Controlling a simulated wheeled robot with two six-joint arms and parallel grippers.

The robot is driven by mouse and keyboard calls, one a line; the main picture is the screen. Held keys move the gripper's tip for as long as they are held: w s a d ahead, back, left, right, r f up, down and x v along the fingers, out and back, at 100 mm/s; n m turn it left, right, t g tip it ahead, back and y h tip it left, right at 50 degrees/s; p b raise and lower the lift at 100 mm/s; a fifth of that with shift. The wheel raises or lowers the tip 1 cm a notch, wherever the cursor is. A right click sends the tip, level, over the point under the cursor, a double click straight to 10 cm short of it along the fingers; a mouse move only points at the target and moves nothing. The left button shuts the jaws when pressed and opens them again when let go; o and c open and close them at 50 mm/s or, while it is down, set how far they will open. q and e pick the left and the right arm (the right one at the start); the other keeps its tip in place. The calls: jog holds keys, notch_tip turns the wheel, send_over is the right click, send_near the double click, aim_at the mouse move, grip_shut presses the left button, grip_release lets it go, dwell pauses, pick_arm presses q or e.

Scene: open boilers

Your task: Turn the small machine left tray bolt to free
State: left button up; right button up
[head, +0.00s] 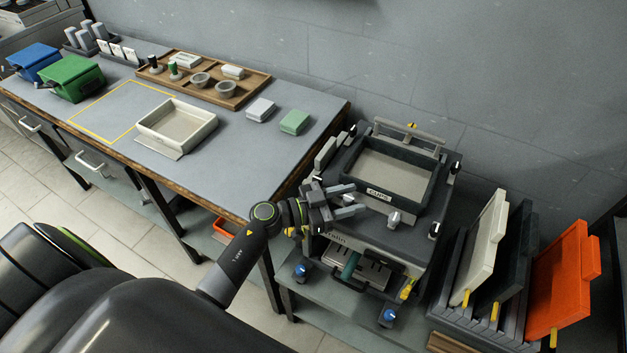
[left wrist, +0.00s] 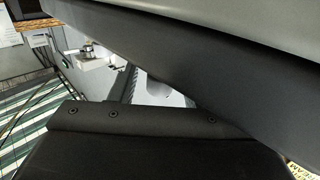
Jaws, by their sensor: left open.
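The small machine (head: 345,238) stands on a low bench at the right in the head view. Its dark-framed tray labelled "CLIPS" (head: 378,192) is on top. Black fittings with pale tips stand by the tray, one at the right front (head: 435,230); a pale knob (head: 394,218) is at the front. I cannot tell which is the left tray bolt; my gripper covers part of the machine's left front. My left gripper (head: 348,200) is open there, fingers pointing right; contact cannot be told. The left wrist view shows mostly close dark surfaces. My right gripper is out of view.
A workbench (head: 260,145) with a white tray (head: 176,127) and wooden tray (head: 208,80) lies to the left. A rack with upright white, dark and orange panels (head: 565,275) stands close right of the machine. The wall is behind.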

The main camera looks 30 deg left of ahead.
pick_arm(q)
jog(key=b+v, duration=0.2)
jog(key=v, duration=1.5)
jog(key=shift+b, duration=0.3)
jog(key=shift+s+a+r, duration=0.1)
jog(key=shift+a, duration=0.05)
